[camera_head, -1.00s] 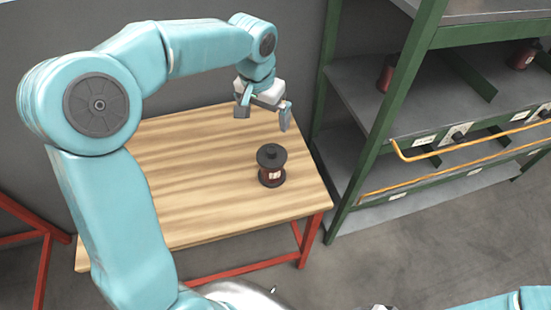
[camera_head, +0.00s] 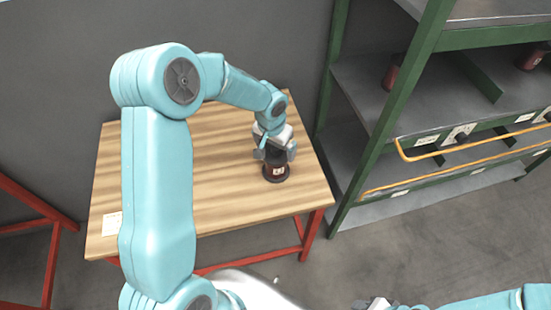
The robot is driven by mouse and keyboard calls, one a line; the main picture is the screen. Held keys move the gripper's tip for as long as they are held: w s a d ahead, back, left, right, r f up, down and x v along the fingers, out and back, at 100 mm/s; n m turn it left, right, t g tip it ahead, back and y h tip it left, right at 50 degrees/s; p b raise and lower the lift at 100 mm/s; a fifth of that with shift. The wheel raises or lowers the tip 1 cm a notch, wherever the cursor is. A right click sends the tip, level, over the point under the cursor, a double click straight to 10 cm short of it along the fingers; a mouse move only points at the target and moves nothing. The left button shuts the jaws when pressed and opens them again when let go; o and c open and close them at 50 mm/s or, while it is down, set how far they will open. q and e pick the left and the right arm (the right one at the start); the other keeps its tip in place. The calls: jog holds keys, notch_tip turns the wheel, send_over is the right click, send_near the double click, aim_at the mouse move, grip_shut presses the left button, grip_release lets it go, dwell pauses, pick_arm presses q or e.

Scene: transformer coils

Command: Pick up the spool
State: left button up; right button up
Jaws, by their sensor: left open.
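The spool (camera_head: 276,172) is dark with a reddish-brown winding and a small pale label. It stands upright on the wooden table (camera_head: 225,185), near the right end. My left gripper (camera_head: 274,153) is over the spool from above, with its open fingers around or beside the top part. The gripper hides the spool's top, and I cannot tell whether the fingers touch it. Part of my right gripper (camera_head: 375,303) shows at the bottom edge, and its fingers are not clear.
A green metal shelf rack (camera_head: 385,125) with grey shelves stands right of the table. It holds more reddish spools (camera_head: 391,74) and has an orange rail (camera_head: 470,147) in front. A pale paper (camera_head: 112,224) lies at the table's left. The table's middle is clear.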

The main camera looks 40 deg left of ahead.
pick_arm(q)
jog(key=shift+w+d+f, duration=0.1)
jog(key=shift+w+f, duration=0.1)
jog(key=shift+s, duration=0.15)
jog(key=c, duration=1.5)
jog(key=shift+o, duration=0.2)
jog(key=shift+r, duration=0.1)
notch_tip(320, 180, up, 20)
jog(key=b, duration=0.2)
jog(key=s+d+f+m, duration=0.1)
jog(key=s+d+f, duration=0.2)
jog(key=d+f, duration=0.8)
jog(key=shift+d+f, duration=0.2)
jog(key=shift+f, duration=1.1)
